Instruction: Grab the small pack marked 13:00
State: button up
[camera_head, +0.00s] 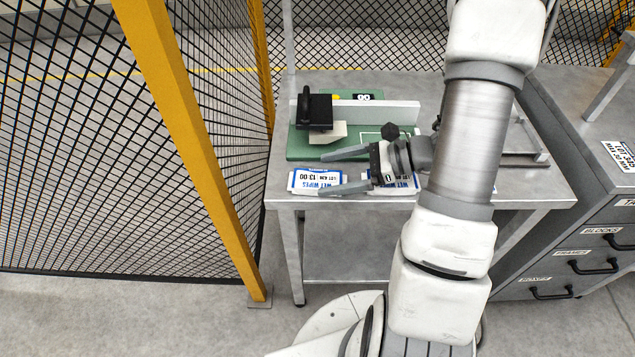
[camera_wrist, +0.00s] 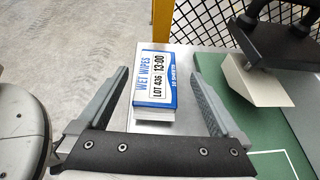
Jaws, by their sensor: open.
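The small pack marked 13:00 (camera_head: 305,179) is a white and blue wet wipes pack lying on the metal table near its front left edge. In the wrist view the pack (camera_wrist: 157,82) shows its label, "WET WIPES", "LOT 436" and "13:00". My gripper (camera_head: 328,172) is open, its two fingers reaching left near the pack in the head view. In the wrist view the pack lies ahead, between the lines of the spread fingers (camera_wrist: 160,92); I cannot tell whether either finger touches it. Another blue and white pack (camera_head: 403,184) shows partly behind my gripper.
A green board (camera_head: 300,151) with a black-handled device (camera_head: 314,110) and a beige block (camera_head: 327,133) stands behind the pack. A light grey rail (camera_head: 385,111) runs along the board. A yellow-posted mesh fence (camera_head: 190,130) is at left; a drawer cabinet (camera_head: 590,245) is at right.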

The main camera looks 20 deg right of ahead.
aim_at(310, 178)
jog(key=b+x, duration=0.1)
jog(key=x, duration=0.4)
jog(key=shift+s+a, duration=0.15)
jog(key=shift+a, duration=0.05)
jog(key=shift+c, duration=0.2)
jog(key=c, duration=1.4)
jog(key=shift+o, duration=0.2)
jog(key=shift+r, duration=0.15)
